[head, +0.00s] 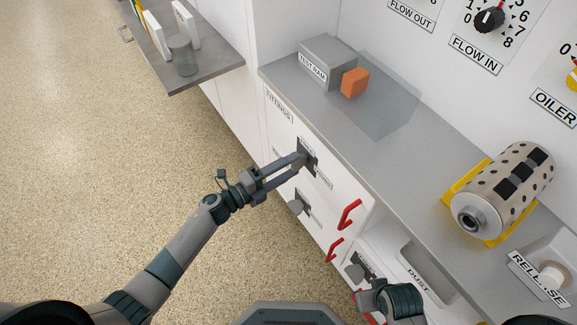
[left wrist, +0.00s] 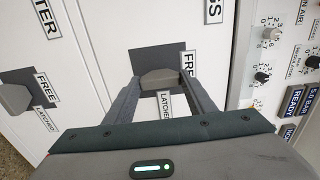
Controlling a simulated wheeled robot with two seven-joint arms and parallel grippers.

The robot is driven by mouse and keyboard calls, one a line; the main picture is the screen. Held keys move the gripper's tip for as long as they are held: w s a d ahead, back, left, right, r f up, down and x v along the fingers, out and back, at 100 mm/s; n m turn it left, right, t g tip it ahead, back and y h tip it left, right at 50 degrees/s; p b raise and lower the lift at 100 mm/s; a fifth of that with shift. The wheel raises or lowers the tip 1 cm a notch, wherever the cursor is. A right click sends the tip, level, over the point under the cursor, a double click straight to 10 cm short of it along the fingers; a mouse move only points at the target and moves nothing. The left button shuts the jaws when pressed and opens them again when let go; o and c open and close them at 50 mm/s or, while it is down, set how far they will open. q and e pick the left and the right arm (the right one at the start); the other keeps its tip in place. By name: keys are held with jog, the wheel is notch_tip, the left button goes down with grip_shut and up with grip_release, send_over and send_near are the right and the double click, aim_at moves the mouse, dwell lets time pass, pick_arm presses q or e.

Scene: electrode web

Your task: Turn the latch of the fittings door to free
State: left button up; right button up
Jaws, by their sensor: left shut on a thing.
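The fittings door (head: 279,133) is the upper white front under the counter, with a FITTINGS sign (head: 279,105). It looks closed. Its latch is a grey block on a dark plate (head: 309,162). In the left wrist view the latch (left wrist: 158,79) sits between my left fingers, which are shut on it. A FREE label (left wrist: 190,62) is at its upper right and a LATCHED label (left wrist: 165,106) is below it. My left gripper (head: 300,160) reaches it from the left. My right gripper (head: 365,296) is low at the bottom right, its fingers unclear.
A second latch (head: 297,206) and red handles (head: 349,214) are on the fronts nearby. On the counter (head: 400,160) are a grey box (head: 328,62), an orange block (head: 355,82) and a perforated cylinder (head: 503,190). A shelf (head: 215,65) juts out at upper left. The floor at left is clear.

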pick_arm(q)
jog(key=o, duration=1)
jog(key=shift+o, duration=0.2)
jog(key=shift+a, duration=0.1)
jog(key=shift+s+a, duration=0.35)
jog(key=shift+a, duration=0.05)
jog(key=b+v, duration=0.1)
jog(key=v, duration=1.5)
pick_arm(e)
jog(key=v, duration=0.3)
jog(key=shift+w+r, duration=0.1)
jog(key=shift+r, duration=0.35)
pick_arm(q)
jog(key=shift+a, duration=0.1)
pick_arm(e)
jog(key=shift+f, duration=0.1)
